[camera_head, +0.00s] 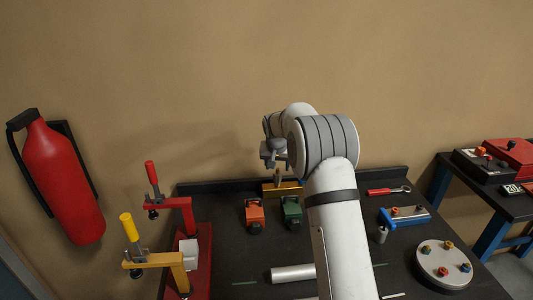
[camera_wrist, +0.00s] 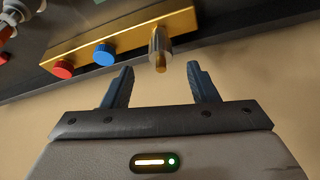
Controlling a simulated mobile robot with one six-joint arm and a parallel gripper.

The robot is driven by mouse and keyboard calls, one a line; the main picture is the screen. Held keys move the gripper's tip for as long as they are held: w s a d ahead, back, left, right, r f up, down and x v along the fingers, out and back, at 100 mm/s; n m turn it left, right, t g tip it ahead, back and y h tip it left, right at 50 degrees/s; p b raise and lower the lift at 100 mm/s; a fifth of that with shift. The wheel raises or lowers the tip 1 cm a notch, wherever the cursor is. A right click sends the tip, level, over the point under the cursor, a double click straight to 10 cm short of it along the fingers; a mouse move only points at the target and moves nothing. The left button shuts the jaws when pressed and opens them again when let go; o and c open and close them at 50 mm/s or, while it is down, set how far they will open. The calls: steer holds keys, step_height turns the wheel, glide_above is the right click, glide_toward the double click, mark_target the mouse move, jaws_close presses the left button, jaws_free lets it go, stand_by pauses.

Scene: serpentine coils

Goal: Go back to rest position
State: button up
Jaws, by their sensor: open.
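My gripper shows in the wrist view (camera_wrist: 160,88) with its two blue-grey fingers spread apart and nothing between them. It also shows in the head view (camera_head: 273,160), at the end of my raised white arm, above the back of the black bench (camera_head: 235,262). In the wrist view, a brass bar (camera_wrist: 125,38) with a red knob (camera_wrist: 62,69), a blue knob (camera_wrist: 105,54) and a metal cylinder with a brass tip (camera_wrist: 160,48) lies beyond the fingertips. My arm hides part of the bench.
A red clamp (camera_head: 180,203) and a yellow clamp (camera_head: 165,260) stand at the bench's left. An orange block (camera_head: 254,213) and a green block (camera_head: 291,211) sit mid-bench. A round grey plate (camera_head: 444,272) lies right. A fire extinguisher (camera_head: 65,180) hangs on the wall.

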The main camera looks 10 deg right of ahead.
steer(key=s+d+r+n, duration=0.1)
steer(key=s+r, duration=0.5)
steer(key=s, duration=0.6)
steer(key=s+r, duration=0.7)
steer(key=s, duration=0.4)
steer(key=s+f+n+g+y, duration=0.1)
steer(key=s+f+n, duration=0.1)
steer(key=s, duration=2.2)
steer(key=shift+s+a+f, duration=0.15)
steer(key=shift+a+f, duration=0.05)
steer(key=shift+f, duration=0.35)
steer(key=shift+c, duration=0.5)
